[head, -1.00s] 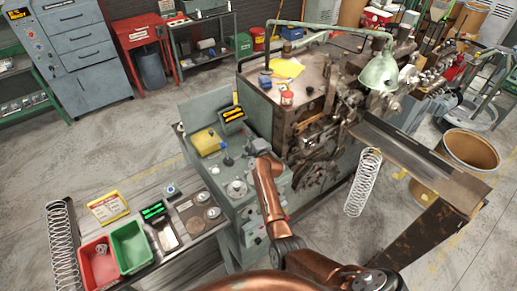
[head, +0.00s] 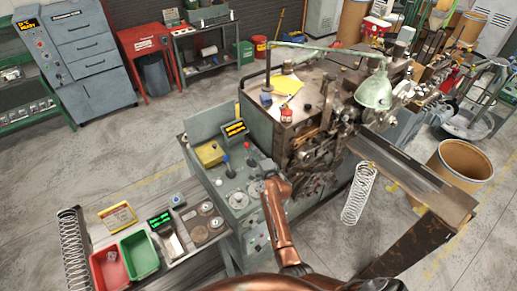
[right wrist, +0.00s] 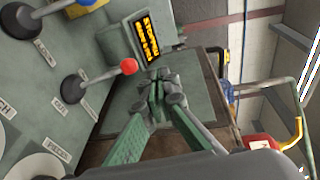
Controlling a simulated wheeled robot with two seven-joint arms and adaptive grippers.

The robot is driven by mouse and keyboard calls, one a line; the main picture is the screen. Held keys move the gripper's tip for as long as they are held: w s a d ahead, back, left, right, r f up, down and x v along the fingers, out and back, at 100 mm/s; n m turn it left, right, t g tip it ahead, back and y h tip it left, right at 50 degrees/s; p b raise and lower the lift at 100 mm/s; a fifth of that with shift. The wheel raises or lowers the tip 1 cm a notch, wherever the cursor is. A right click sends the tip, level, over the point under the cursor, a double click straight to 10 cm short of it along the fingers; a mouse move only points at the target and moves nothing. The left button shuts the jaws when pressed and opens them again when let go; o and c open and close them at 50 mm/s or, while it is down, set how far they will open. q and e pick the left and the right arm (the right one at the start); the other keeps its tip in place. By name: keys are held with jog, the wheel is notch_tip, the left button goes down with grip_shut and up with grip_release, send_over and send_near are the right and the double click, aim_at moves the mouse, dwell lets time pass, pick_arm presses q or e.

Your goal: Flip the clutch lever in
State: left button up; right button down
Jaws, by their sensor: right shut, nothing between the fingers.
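The green control panel (head: 226,182) carries a lever with a blue knob (head: 226,158) and a lever with a red knob (head: 248,146). The red-knobbed lever also shows in the right wrist view (right wrist: 128,66), with the blue knob (right wrist: 87,3) at the top left. Labels beside the levers are partly cut off, so I cannot tell for sure which is the clutch. My right gripper (right wrist: 162,90) is shut and empty, just to the right of the red knob in the wrist view, apparently apart from it. In the head view its fingers are mostly hidden by my copper wrist. My left gripper is not in view.
An amber-lit display (head: 235,128) stands behind the levers, near a yellow box (head: 210,153). The coiling machine (head: 305,135) and its green lamp (head: 374,92) rise to the right. Red (head: 108,270) and green bins (head: 139,255) sit at the lower left.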

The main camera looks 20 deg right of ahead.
jog(key=s+r, duration=0.1)
jog(key=s, duration=0.1)
jog(key=s+r, duration=0.1)
jog(key=s, duration=0.1)
jog(key=shift+s+r, duration=0.1)
jog(key=shift+r, duration=0.1)
jog(key=shift+d, duration=0.1)
